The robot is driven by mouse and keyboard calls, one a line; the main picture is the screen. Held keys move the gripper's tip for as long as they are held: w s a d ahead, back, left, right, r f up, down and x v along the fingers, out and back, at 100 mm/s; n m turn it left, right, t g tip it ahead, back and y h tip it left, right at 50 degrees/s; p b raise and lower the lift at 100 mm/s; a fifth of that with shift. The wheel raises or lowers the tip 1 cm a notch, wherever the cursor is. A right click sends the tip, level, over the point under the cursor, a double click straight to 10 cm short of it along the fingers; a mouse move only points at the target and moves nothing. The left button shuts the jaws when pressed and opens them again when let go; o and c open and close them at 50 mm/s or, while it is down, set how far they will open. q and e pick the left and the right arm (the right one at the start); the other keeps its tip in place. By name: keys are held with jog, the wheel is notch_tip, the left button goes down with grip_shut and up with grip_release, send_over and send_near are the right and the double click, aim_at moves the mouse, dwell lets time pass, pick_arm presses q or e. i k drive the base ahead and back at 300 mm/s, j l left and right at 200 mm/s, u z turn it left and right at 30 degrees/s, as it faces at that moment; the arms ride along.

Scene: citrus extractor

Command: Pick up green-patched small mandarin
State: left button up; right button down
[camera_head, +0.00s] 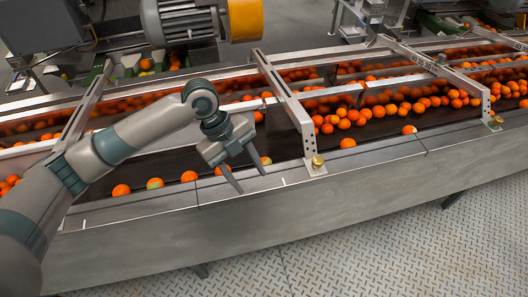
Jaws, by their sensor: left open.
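A mandarin with a green-yellow patch (155,184) sits in the front row on the dark conveyor, left of my left gripper. Another mandarin with a greenish patch (266,161) sits just behind and right of the gripper's right finger, partly hidden by it. I cannot tell which one is the small one. My left gripper (252,183) is open and empty, fingers pointing down over the conveyor's front metal edge. A plain orange mandarin (222,169) is beside its left finger. My right gripper is not in view.
Plain mandarins (189,176) stand apart along the front lane, and many more (350,112) are heaped behind. A slotted metal crossbar (285,92) spans the conveyor just right of the gripper. A metal rim (330,182) borders the front. A motor (188,22) stands behind.

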aim_at(266, 161)
jog(key=i+j, duration=0.1)
jog(key=i, duration=0.35)
jog(key=i+j, duration=0.1)
jog(key=i, duration=0.35)
